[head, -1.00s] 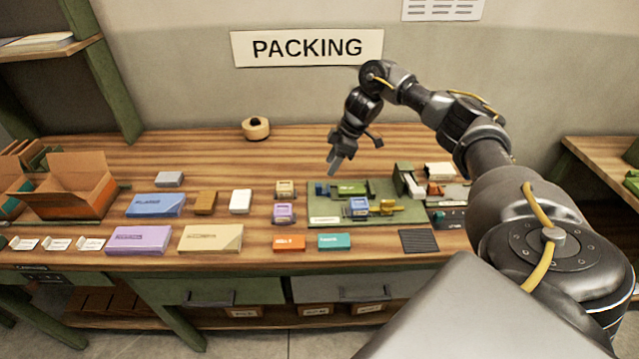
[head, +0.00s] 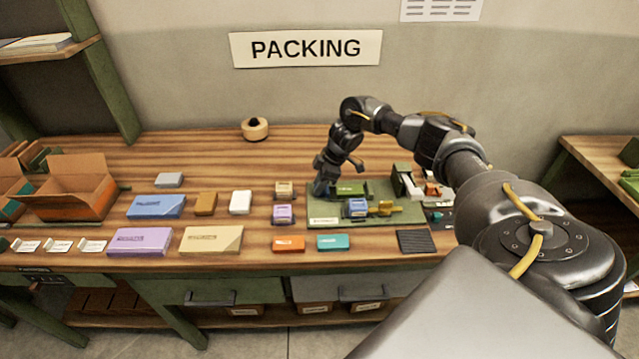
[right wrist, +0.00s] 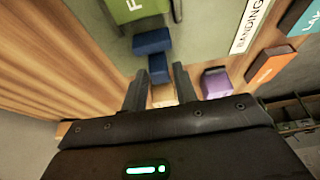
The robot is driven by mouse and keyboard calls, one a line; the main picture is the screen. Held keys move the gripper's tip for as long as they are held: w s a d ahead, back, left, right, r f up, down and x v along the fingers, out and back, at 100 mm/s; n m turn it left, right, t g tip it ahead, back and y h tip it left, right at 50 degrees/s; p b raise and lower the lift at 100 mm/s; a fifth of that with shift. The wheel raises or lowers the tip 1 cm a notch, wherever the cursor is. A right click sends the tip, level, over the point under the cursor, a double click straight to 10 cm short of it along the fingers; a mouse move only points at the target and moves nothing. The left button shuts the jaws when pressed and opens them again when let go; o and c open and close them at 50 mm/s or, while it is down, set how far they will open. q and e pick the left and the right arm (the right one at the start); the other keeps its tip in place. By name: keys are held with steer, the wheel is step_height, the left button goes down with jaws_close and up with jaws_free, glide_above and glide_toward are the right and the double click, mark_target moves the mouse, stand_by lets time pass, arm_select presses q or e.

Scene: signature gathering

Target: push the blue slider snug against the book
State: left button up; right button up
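The blue slider (right wrist: 152,42) shows in the right wrist view as a blue block with a smaller dark blue part on the near side. A green block (right wrist: 130,8) with a white letter, apparently the book, lies just past it, with a narrow strip of mat seemingly between them. In the head view the green block (head: 351,188) lies on the green mat (head: 385,245), and my gripper hides the slider. My right gripper (right wrist: 160,72) points down at the slider's near end, fingers apart, the smaller blue part between or just beyond the tips. Contact is unclear. My left gripper is out of view.
A blue block (head: 356,207) and a yellow piece (head: 384,208) lie on the mat in front of the green block. Tan (head: 284,190) and purple (head: 283,214) boxes stand left of the mat. A green-and-white fixture (head: 405,183) stands at its right.

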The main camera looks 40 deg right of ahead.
mark_target(328, 189)
jaws_close()
steer(key=shift+s+d+p, duration=0.2)
steer(key=shift+s+d, duration=0.4)
steer(key=shift+d, duration=0.25)
steer(key=shift+s+d+p, duration=0.2)
steer(key=shift+s+d, duration=0.4)
steer(key=shift+d, duration=0.2)
steer(key=shift+o, duration=1.4)
jaws_free()
steer(key=shift+s, duration=0.1)
steer(key=shift+o, duration=0.3)
steer(key=shift+r, duration=0.1)
